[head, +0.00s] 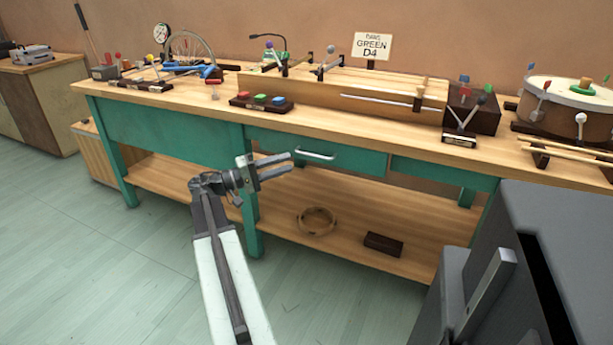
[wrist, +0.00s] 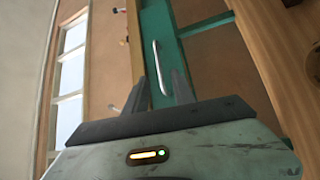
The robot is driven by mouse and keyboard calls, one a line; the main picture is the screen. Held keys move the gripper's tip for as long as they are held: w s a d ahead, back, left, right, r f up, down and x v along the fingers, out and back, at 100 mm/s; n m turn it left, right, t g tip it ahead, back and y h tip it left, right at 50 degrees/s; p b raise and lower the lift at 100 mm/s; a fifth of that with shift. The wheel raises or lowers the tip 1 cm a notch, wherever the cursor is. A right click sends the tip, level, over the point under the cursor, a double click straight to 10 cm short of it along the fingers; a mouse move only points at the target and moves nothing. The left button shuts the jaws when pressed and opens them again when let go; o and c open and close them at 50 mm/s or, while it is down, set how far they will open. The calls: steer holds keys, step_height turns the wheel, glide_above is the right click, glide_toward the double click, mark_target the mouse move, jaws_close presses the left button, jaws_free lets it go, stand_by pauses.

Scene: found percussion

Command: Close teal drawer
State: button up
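The teal drawer (head: 350,162) is under the wooden top of the workbench, right of the middle leg. Its front carries a pale bar handle (head: 314,155). I cannot tell how far the drawer front stands out from the bench. My gripper (head: 291,163) is in front of the drawer's left part, its fingers pointing right toward the handle. The fingers are apart with nothing between them. In the wrist view the handle (wrist: 155,68) lies upright in the picture, ahead of the gap between the fingertips (wrist: 161,76). Contact with the drawer is not visible.
The bench top (head: 220,105) holds coloured blocks (head: 261,100), a long wooden box (head: 330,92) and a drum (head: 570,100). A wooden ring (head: 317,221) and a dark block (head: 383,244) lie on the lower shelf. The floor (head: 80,240) at the left is clear.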

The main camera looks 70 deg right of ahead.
steer(key=p+x, duration=0.1)
steer(key=x, duration=0.6)
steer(key=shift+s+d+r, duration=0.2)
steer(key=shift+s, duration=0.1)
steer(key=shift+c, duration=0.3)
jaws_close()
stand_by(0.9)
